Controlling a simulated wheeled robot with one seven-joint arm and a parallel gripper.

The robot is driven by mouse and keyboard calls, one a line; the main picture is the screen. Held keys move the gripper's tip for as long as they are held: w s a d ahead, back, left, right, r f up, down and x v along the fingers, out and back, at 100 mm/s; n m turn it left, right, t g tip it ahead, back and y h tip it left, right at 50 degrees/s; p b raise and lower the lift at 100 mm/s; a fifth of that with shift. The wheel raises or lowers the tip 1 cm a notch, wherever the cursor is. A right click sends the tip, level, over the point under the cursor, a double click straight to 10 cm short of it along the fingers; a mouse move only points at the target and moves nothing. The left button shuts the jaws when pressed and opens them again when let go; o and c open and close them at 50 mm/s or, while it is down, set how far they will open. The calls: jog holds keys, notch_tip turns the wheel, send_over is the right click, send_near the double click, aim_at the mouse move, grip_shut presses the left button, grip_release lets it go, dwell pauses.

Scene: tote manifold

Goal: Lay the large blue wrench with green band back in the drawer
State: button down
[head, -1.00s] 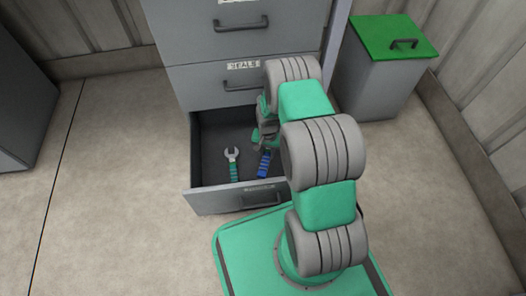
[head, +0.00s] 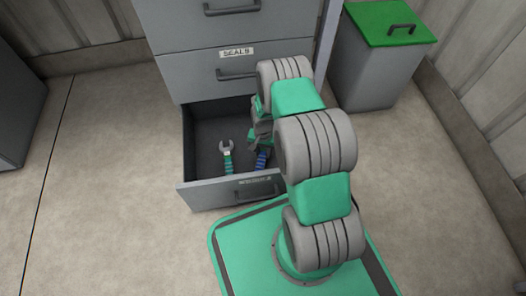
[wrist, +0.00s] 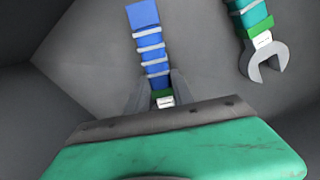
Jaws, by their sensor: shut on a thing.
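The blue wrench (wrist: 150,45) has a ridged blue handle with pale rings and a green band near my gripper. My gripper (wrist: 160,95) is shut on it around the green band. Its head is hidden behind my gripper. In the head view the blue handle (head: 263,160) shows inside the open bottom drawer (head: 205,197), partly behind my arm. I cannot tell whether the wrench touches the drawer floor. The gripper's fingertips are mostly hidden in the head view.
A second wrench with a teal handle, green band and grey open head (wrist: 264,62) lies in the drawer, left of the blue one in the head view (head: 227,155). Closed drawers (head: 215,75) rise above. A grey bin with a green lid (head: 388,25) stands at right.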

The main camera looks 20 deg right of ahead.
jog(key=shift+f, duration=0.45)
jog(key=c, duration=1)
grip_release()
